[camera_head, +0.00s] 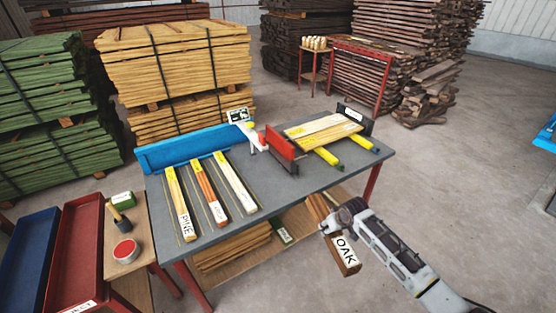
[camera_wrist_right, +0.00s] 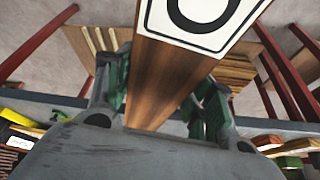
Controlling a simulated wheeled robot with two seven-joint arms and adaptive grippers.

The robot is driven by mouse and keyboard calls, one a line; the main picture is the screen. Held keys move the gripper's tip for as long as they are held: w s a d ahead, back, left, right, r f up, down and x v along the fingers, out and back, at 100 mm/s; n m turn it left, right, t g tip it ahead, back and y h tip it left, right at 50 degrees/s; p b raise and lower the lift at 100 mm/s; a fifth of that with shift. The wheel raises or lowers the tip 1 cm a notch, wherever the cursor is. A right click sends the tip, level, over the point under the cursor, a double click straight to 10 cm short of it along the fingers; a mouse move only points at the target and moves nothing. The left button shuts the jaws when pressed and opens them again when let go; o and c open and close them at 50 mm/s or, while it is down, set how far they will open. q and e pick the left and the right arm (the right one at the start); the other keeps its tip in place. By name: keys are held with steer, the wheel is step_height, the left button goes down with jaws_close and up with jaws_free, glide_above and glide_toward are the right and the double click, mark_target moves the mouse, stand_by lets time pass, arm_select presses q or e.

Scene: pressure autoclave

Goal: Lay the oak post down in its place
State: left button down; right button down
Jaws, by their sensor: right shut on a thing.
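The oak post (camera_head: 347,262) is a brown bar with a white OAK label at its near end. My right gripper (camera_head: 335,219) is shut on it, holding it tilted in the air in front of the table's near right edge. In the right wrist view the post (camera_wrist_right: 166,80) runs between the gripper's green fingers (camera_wrist_right: 160,95). On the grey table (camera_head: 292,193) lie a post labelled PINE (camera_head: 178,200), a reddish post (camera_head: 206,190) and a pale post (camera_head: 234,180), side by side with thin yellow lines around them. My left gripper is not in view.
A blue fence (camera_head: 185,150) runs along the table's back left. A red-jawed clamp (camera_head: 280,150) and yellow-ended bars with boards (camera_head: 322,133) fill the right part. A side stand (camera_head: 140,262) holds a mallet and a red tin. Bare tabletop lies right of the pale post.

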steer(key=shift+w+a+r+n+y, duration=0.3)
steer(key=shift+w+a+r+n, duration=0.15)
steer(key=shift+n, duration=0.25)
steer(key=shift+w+n, duration=0.25)
steer(key=shift+n, duration=0.15)
steer(key=shift+w, duration=0.1)
stand_by(0.3)
